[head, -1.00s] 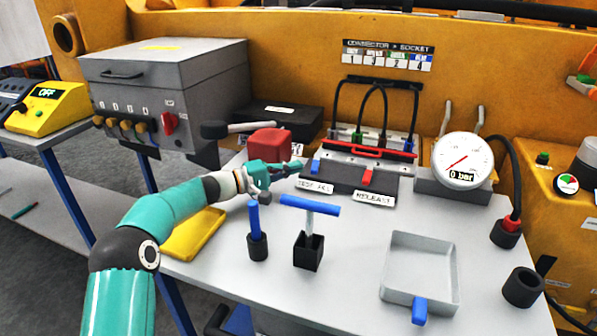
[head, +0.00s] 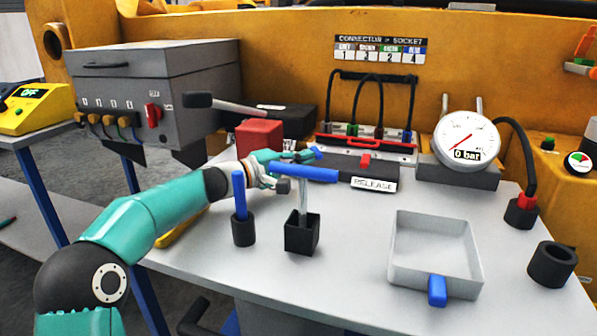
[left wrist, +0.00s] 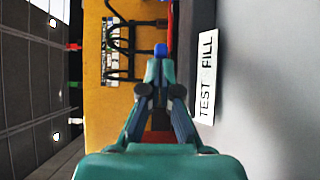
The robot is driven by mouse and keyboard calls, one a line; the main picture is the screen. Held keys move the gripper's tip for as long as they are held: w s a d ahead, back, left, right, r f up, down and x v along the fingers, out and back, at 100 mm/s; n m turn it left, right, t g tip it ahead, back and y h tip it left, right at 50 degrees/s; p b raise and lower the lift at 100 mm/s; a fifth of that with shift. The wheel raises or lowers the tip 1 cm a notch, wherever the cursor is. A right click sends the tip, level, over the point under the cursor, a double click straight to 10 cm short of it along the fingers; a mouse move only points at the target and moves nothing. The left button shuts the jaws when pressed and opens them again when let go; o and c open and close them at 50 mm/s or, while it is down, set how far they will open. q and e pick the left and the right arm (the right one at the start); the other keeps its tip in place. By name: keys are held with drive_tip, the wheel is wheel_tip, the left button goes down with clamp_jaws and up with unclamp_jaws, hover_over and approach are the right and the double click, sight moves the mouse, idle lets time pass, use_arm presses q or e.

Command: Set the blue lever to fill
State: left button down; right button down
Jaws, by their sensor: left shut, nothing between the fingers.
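The blue lever (head: 317,152) stands on the dark panel at the back of the table, left of the red lever (head: 365,161). My left gripper (head: 308,156) is shut and empty, with its fingertips right beside the blue lever; I cannot tell whether they touch it. In the left wrist view the blue lever (left wrist: 160,49) shows just beyond the closed fingertips (left wrist: 160,66). The TEST FILL label (left wrist: 207,75) lies to the right there; my gripper and the T-handle hide it in the head view. I cannot tell the lever's exact setting. My right gripper is not in view.
A blue T-handle (head: 302,172) and a blue rod (head: 240,195) stand in black holders in front of my left gripper. A red block (head: 259,140) sits behind my wrist. The gauge (head: 466,139) reads 0 bar. A grey tray (head: 398,270) is at the right front.

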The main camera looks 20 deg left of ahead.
use_arm(q)
drive_tip(key=shift+w+d+f+b, duration=0.1)
drive_tip(key=shift+w+d+b, duration=0.05)
drive_tip(key=shift+d+b, duration=0.35)
drive_tip(key=shift+w+d+f+b, duration=0.15)
drive_tip(key=shift+d+b, duration=0.2)
drive_tip(key=shift+d, duration=0.25)
drive_tip(key=shift+w+d+r+b, duration=0.15)
drive_tip(key=shift+w+d+b, duration=0.15)
drive_tip(key=shift+d, duration=0.2)
drive_tip(key=shift+w+d+r+b, duration=0.15)
drive_tip(key=shift+w+d, duration=0.1)
drive_tip(key=shift+d, duration=0.2)
drive_tip(key=v, duration=0.7)
drive_tip(key=shift+s+a, duration=0.1)
drive_tip(key=shift+s, duration=0.1)
